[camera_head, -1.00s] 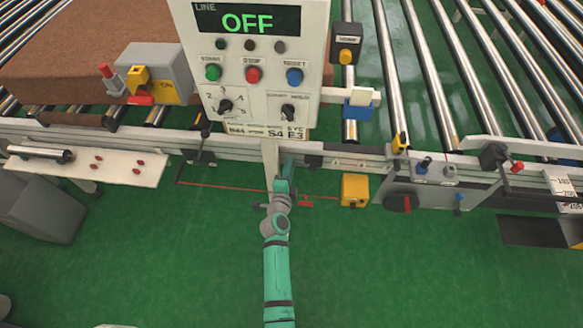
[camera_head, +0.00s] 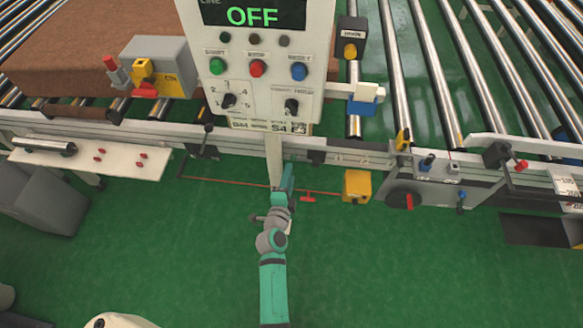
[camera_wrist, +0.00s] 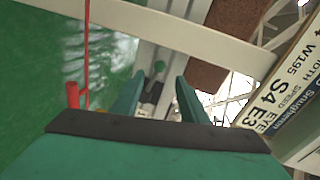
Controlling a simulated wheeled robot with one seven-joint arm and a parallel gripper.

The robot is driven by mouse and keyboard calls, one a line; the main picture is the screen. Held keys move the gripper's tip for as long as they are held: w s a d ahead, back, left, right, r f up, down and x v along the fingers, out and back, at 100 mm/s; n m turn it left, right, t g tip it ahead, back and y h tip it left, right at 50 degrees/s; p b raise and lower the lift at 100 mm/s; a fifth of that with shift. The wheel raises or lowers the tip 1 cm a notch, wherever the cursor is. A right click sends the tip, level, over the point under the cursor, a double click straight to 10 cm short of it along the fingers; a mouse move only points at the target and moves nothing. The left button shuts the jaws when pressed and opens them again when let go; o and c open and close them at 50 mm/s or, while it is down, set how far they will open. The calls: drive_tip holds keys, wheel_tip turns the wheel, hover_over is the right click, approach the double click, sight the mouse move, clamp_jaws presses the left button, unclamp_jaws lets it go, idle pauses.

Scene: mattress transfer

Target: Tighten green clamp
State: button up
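In the head view I cannot pick out a green clamp; my arm and the panel post cover part of the rail. My gripper (camera_wrist: 157,90) has its two teal fingers apart, with nothing seen held between them. In the head view my gripper (camera_head: 287,176) is in front of the conveyor's near rail, by the post.
A control panel (camera_head: 265,95) reading OFF stands on a post close to my gripper. A red cord (camera_wrist: 86,50) with a red handle (camera_head: 308,197) runs beside it. A yellow box (camera_head: 357,186) sits right. A label plate (camera_wrist: 285,90) is close at right. Green floor lies open in front.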

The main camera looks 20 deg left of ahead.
drive_tip(key=shift+v, duration=1.8)
drive_tip(key=s+d+r+n+t+h, duration=0.1)
drive_tip(key=s+d+r+n+h, duration=0.25)
drive_tip(key=s+d, duration=1.1)
drive_tip(key=s+d+r+n, duration=0.1)
drive_tip(key=s+r+n, duration=0.2)
drive_tip(key=s, duration=0.3)
drive_tip(key=s+d+r+n, duration=0.2)
drive_tip(key=s+r+n, duration=0.1)
drive_tip(key=s, duration=0.3)
drive_tip(key=s+d+r+n+g, duration=0.1)
drive_tip(key=s+d+r+n, duration=0.1)
drive_tip(key=s+n, duration=0.3)
drive_tip(key=shift+s+r+y, duration=0.35)
drive_tip(key=shift+s+r, duration=0.35)
drive_tip(key=shift+s, duration=0.2)
drive_tip(key=shift+c, duration=1.1)
drive_tip(key=shift+a, duration=0.1)
